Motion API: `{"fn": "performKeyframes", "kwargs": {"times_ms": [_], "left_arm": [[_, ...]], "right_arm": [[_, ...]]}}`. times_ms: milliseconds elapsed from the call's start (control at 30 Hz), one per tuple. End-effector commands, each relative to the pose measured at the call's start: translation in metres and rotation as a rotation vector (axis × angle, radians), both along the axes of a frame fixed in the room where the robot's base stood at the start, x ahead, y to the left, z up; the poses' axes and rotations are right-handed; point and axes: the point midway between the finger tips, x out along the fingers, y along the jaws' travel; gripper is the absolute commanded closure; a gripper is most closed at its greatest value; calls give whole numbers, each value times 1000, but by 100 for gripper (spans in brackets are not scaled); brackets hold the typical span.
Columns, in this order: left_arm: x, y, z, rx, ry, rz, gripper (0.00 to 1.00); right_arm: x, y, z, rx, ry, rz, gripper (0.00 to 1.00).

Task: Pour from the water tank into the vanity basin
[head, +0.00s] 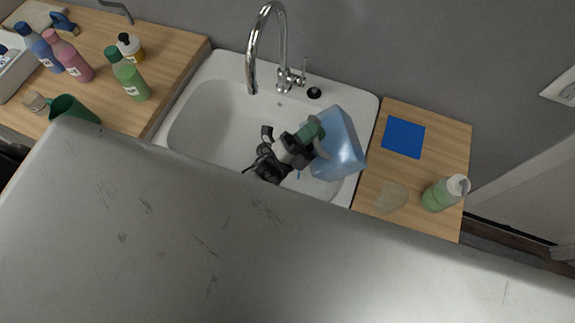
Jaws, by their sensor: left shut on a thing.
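The water tank (341,150) is a translucent light-blue container, tilted, over the right part of the vanity basin (205,115). My left gripper (312,141) is shut on the tank at its left side, by what looks like a green part. The basin is white and rectangular, with a chrome faucet (267,45) arching over its back edge. The basin's front is hidden, as is most of my left arm. I cannot see any water flowing, nor the tank's opening clearly. My right gripper is not in view.
Left on the wooden counter stand green (128,75), pink (68,56) and blue (38,47) bottles and a dark green cup (72,109). The right counter holds a blue square (403,138), a beige flat thing (390,197) and a green bottle (445,193). The lower view is blocked.

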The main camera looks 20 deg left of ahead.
Motion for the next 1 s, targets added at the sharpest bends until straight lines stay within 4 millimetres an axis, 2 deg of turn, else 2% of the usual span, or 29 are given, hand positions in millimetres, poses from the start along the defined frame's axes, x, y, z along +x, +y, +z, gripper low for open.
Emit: {"fn": "performKeyframes", "kwargs": {"times_ms": [1000], "left_arm": [[-5,8,-1,-75,-44,0,100]], "right_arm": [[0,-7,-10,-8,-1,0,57]]}}
